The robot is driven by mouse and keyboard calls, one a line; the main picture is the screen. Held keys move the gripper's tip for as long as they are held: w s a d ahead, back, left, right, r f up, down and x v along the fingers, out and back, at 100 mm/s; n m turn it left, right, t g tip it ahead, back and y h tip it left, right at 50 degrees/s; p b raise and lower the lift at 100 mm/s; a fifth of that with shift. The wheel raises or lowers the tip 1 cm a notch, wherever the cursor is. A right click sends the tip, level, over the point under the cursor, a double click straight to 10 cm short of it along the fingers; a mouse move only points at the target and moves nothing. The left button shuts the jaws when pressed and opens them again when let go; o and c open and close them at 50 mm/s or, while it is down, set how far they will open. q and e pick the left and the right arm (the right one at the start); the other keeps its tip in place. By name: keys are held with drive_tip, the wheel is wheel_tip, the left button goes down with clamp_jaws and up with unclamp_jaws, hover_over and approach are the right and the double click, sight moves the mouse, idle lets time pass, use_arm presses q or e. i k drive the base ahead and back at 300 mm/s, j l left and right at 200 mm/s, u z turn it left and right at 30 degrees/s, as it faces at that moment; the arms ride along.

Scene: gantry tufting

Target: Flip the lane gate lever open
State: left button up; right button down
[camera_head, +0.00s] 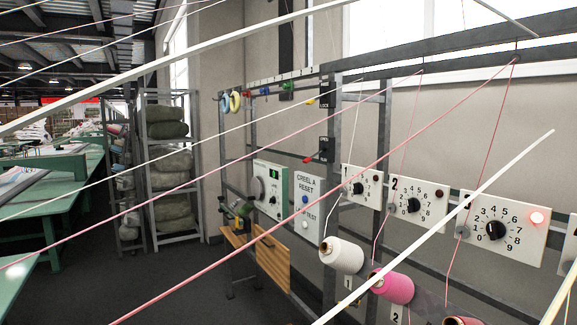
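A red-handled lever (309,159) sticks out to the left from a black plate marked OPEN (327,149) on the dark metal frame. A second black plate, marked LOCK (324,95), is higher on the same upright. I see no label naming the lane gate, so I cannot tell for certain that this is its lever. Neither of my grippers is in view, and nothing of mine touches the lever.
Pink and white yarns and pale bars cross the view in front of the frame (384,150). Numbered dial panels (418,203), a CREEL A RESET panel (307,206) and yarn cones (341,255) are at the right. Shelves (171,160) and a green table (60,205) are at the left.

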sight(307, 160)
drive_tip(key=i+j, duration=0.2)
drive_tip(key=i, duration=0.2)
drive_tip(key=i+j+u, duration=0.1)
drive_tip(key=i, duration=0.3)
drive_tip(key=i+j, duration=0.25)
drive_tip(key=i, duration=0.15)
drive_tip(key=i+j, duration=0.15)
drive_tip(key=i, duration=0.3)
drive_tip(key=j+u, duration=0.05)
